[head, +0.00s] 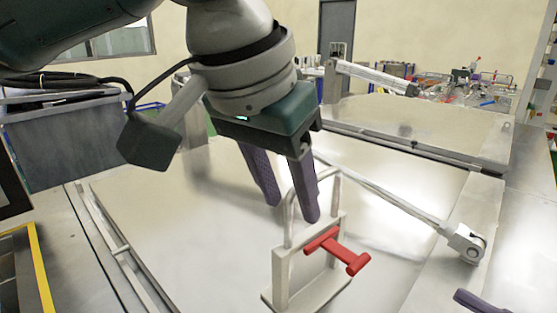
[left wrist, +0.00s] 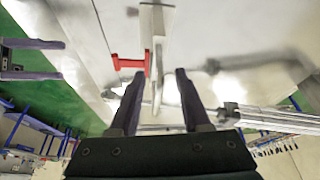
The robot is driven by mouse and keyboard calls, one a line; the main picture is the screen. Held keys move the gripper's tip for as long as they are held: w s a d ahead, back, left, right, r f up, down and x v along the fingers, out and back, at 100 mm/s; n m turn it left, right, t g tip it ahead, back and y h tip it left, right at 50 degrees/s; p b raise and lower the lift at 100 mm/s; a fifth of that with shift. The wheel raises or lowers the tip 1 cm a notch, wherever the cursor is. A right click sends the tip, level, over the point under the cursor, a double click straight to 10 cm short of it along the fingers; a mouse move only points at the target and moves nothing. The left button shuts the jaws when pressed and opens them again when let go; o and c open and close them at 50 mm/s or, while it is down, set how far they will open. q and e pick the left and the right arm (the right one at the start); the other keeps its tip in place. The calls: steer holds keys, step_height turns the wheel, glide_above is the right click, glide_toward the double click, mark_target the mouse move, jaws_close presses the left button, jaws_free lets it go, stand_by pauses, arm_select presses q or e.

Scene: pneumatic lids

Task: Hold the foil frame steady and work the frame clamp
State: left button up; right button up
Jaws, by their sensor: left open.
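The foil frame (head: 279,279) is a pale grey upright frame on a flat base with a metal hoop on top, at the lower middle of the head view. The red T-shaped frame clamp (head: 345,252) sits on its front side. My left gripper (head: 292,212) is open, pointing down at the hoop. In the left wrist view the hoop (left wrist: 159,80) lies between its fingertips (left wrist: 160,74); I cannot tell whether they touch it. The red clamp (left wrist: 130,62) shows left of the fingers there. My right gripper (left wrist: 32,59) shows at the left wrist view's left edge with fingers apart.
The frame stands on a large shiny metal lid (head: 170,215). A grey strut (head: 390,195) runs along its right to a hinged end (head: 466,243). A second lid (head: 430,122) lies behind. A grey bin (head: 65,140) stands at left. The lid left of the frame is clear.

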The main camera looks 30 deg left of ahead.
arm_select(q)
steer(key=shift+w+f, duration=0.2)
steer(key=shift+f, duration=0.2)
steer(key=shift+c, duration=0.3)
jaws_close()
stand_by(0.9)
